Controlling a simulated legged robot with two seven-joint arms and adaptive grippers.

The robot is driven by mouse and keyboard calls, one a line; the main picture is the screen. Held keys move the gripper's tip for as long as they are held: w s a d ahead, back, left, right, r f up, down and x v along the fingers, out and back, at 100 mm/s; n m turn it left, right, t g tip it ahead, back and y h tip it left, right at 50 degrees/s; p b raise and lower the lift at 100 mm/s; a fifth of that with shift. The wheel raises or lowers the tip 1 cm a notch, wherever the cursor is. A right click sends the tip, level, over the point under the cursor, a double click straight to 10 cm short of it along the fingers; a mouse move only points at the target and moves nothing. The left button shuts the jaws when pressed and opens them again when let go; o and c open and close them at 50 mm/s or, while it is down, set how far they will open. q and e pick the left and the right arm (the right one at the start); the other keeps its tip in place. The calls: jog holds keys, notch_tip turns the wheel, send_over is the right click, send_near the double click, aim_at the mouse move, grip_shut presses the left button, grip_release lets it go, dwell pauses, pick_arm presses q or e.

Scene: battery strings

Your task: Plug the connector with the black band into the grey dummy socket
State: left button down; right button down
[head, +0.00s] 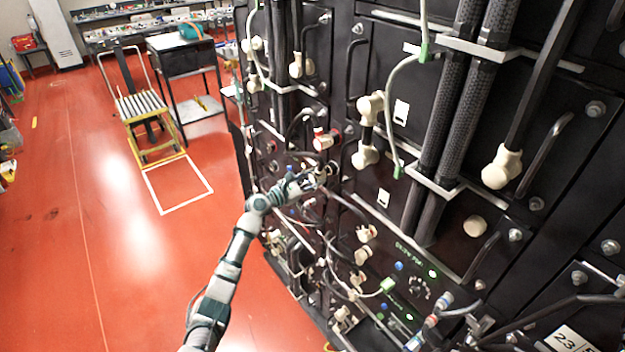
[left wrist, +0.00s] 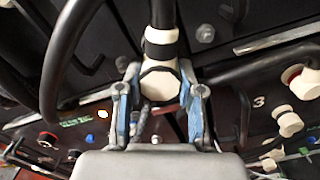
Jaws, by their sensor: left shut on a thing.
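My left gripper (head: 318,178) is at the front of the black battery rack in the head view. In the left wrist view its blue-grey fingers (left wrist: 160,98) are shut on the sides of a cream-white connector with a black band (left wrist: 161,49). A thick black cable runs up from this connector. In the head view the connector is small and partly hidden by the gripper. I cannot tell for sure which fitting is the grey dummy socket. My right gripper is not in view.
The rack carries several white connectors, such as one at the right (head: 501,167), black handles and cables. A connector with a red band (head: 325,139) is just above my gripper; a red-banded one also shows in the wrist view (left wrist: 293,75). Red floor (head: 100,250) lies open at left.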

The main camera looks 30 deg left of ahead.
pick_arm(q)
jog(key=shift+x, duration=1.05)
jog(key=c, duration=0.7)
grip_release()
jog(key=shift+d, duration=0.1)
jog(key=shift+o, duration=0.2)
jog(key=shift+s+f, duration=0.1)
jog(key=shift+s, duration=0.2)
jog(key=v, duration=1.1)
jog(key=shift+a, duration=0.3)
jog(key=shift+s, duration=0.15)
